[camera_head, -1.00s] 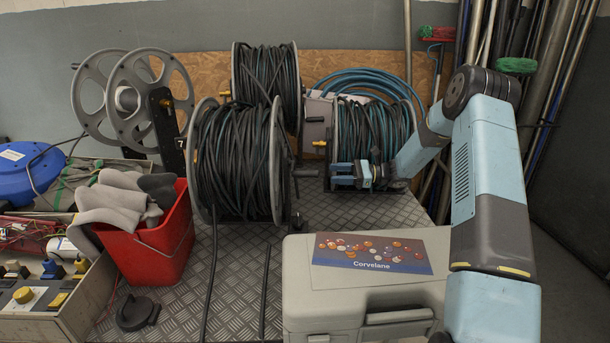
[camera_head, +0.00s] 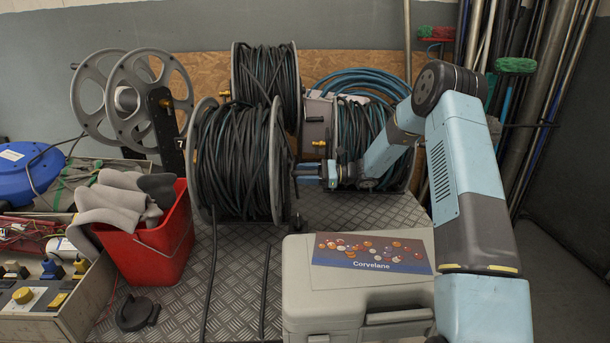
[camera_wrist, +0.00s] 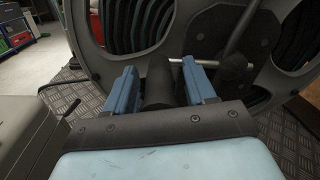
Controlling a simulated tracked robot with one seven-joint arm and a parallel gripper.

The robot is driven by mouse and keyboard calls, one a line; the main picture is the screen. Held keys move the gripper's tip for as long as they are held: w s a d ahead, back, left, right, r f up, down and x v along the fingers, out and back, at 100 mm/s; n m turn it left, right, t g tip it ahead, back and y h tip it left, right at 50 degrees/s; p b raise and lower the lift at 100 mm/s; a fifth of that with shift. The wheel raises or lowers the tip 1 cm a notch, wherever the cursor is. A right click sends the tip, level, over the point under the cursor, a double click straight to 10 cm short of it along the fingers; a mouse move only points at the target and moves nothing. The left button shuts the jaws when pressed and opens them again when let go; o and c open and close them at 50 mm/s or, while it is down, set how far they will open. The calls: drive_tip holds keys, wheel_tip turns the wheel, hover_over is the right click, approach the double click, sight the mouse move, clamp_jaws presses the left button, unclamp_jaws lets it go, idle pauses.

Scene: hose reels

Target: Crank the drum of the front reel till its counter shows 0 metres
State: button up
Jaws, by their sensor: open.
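The front reel (camera_head: 236,165) stands mid-deck, its grey-flanged drum wound thickly with dark hose. A white 7 on a black plate (camera_head: 181,143) shows at its left edge; I cannot tell whether this is its counter. My gripper (camera_head: 304,174) is at the reel's right side, jaws pointing left at the crank. In the wrist view the dark crank handle (camera_wrist: 158,84) lies between the two blue fingers, which are apart. The silver crank rod (camera_wrist: 190,62) and the hub (camera_wrist: 235,65) are just beyond. Whether the fingers touch the handle is unclear.
A red bucket (camera_head: 150,250) with gloves is left of the reel. Other reels (camera_head: 265,75) stand behind and to the right (camera_head: 365,130).

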clamp_jaws()
idle(0.4)
